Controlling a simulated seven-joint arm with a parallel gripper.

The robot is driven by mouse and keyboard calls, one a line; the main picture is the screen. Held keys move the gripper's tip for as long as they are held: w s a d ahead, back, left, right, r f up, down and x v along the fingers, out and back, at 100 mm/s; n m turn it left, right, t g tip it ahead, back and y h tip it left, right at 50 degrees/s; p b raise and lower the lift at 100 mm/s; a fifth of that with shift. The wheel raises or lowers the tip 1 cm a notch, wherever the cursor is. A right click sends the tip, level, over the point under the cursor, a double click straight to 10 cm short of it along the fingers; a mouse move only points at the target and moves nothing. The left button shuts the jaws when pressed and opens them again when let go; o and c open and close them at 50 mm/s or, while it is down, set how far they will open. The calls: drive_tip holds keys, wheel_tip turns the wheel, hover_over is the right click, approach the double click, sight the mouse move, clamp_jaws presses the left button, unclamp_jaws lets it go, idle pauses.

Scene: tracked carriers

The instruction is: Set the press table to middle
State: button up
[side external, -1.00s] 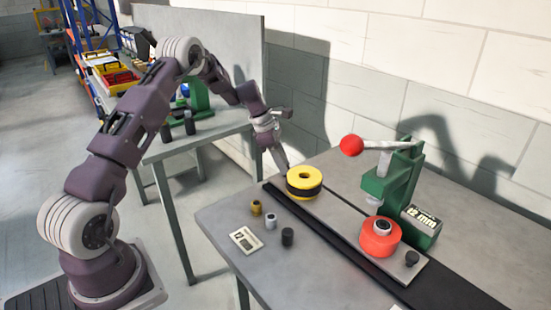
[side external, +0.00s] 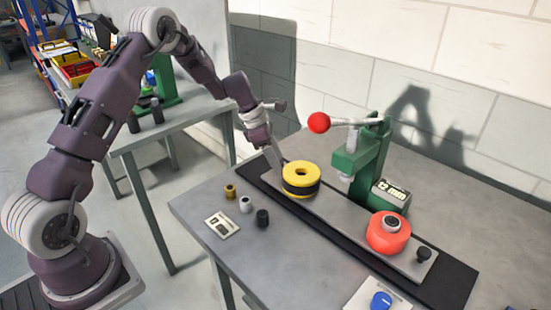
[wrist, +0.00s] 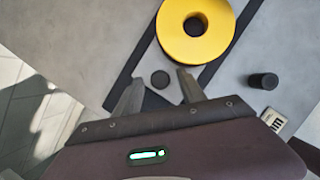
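The press table, a grey sliding plate (side external: 345,212), lies on a black rail (side external: 455,284). It carries a yellow ring-shaped part (side external: 300,174) toward its left end and a red round part (side external: 388,235) toward its right end. The green press (side external: 371,158) stands behind the plate, its ram over the bare stretch between the two parts. My gripper (side external: 277,158) is low at the plate's left end. In the wrist view its fingers are apart, one on each side of a black knob (wrist: 160,79), with gaps visible. The fingers' height against the knob is unclear.
The press lever with a red ball (side external: 319,123) sticks out left above the plate. Small cylinders, including a black one (side external: 262,218), and a card (side external: 223,225) lie in front of the rail. A blue button (side external: 381,300) is at the front edge. The wall is close behind.

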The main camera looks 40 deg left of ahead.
drive_tip(key=v, duration=0.7)
drive_tip(key=s+d+r+m+y, duration=0.1)
drive_tip(key=s+d+r+m, duration=0.4)
drive_tip(key=s+r+m, duration=0.25)
drive_tip(key=s+d+r+m, duration=0.6)
drive_tip(key=s+r, duration=0.2)
drive_tip(key=r, duration=0.1)
drive_tip(key=s+d+m+t+y, duration=0.1)
drive_tip(key=s+m+t+y, duration=0.1)
drive_tip(key=s+m, duration=1.1)
drive_tip(key=s, duration=0.6)
drive_tip(key=shift+s+d+f, duration=0.25)
drive_tip(key=shift+d+f, duration=0.05)
